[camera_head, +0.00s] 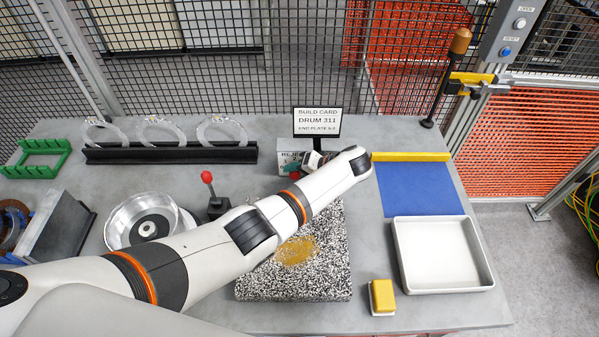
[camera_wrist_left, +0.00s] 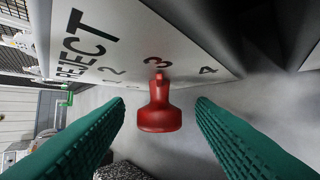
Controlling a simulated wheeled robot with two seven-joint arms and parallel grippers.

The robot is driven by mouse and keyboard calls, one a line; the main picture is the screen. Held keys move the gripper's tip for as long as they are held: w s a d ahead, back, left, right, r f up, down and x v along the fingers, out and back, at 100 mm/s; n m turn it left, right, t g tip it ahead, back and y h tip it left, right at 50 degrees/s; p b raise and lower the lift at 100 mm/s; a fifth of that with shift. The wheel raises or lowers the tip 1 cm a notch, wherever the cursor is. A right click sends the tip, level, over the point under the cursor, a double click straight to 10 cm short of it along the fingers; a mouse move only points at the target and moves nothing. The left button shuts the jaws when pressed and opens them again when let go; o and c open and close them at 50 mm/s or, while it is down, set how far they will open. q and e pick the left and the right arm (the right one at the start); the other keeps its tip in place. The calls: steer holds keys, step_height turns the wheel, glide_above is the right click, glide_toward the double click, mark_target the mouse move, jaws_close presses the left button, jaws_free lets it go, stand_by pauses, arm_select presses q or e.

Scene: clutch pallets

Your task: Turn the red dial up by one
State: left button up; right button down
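The red dial (camera_wrist_left: 158,113) sits on the white face of the REJECT box (camera_wrist_left: 125,40), its narrow pointer end at the printed 3. The printed 2 and 4 lie to either side. My left gripper (camera_wrist_left: 160,103) has two teal ribbed fingers, open, one on each side of the dial with a gap visible on both sides. In the head view, the REJECT box (camera_head: 283,158) stands below the build card, and my left gripper (camera_head: 293,168) is at its front. My left arm hides most of the box front and the dial there. My right gripper is not in view.
A build card sign (camera_head: 317,122) stands behind the box. A red-knobbed lever (camera_head: 208,178) and a metal bowl (camera_head: 118,235) are left of my arm. A speckled slab (camera_head: 325,275) lies under it. A blue mat (camera_head: 420,190) and white tray (camera_head: 440,258) are on the right.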

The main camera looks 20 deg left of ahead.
arm_select(q)
steer(key=b+v, duration=0.3)
steer(key=v, duration=0.9)
steer(key=shift+s+f, duration=0.1)
